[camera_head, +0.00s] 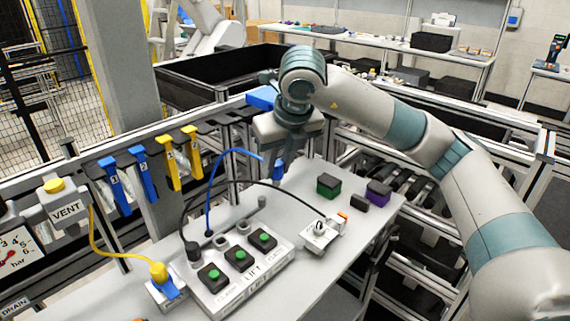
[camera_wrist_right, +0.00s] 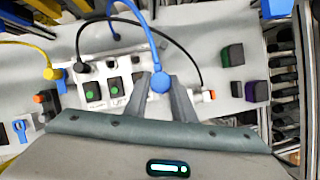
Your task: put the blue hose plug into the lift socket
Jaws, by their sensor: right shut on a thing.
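The blue hose plug (camera_head: 278,170) is in my right gripper (camera_head: 279,162), above the grey table and beyond the control box. The right wrist view shows the plug (camera_wrist_right: 160,83) between the two fingers of the gripper (camera_wrist_right: 164,84). Its blue hose (camera_head: 212,192) arcs down to the table behind the box. The control box (camera_head: 280,257) carries green buttons, a LIFT label (camera_head: 252,274) by the middle one, and a row of sockets behind them. The socket behind the middle button, apparently the lift socket (camera_head: 223,243), looks empty. A black plug (camera_head: 193,251) sits in the left socket. My left gripper is not in view.
A black cable (camera_head: 255,182) arches over the box to a small white module (camera_head: 320,236). A yellow plug (camera_head: 158,271) stands left of the box. Green (camera_head: 328,186) and purple (camera_head: 377,193) blocks lie to the right. A rail with hanging blue and yellow clips runs behind.

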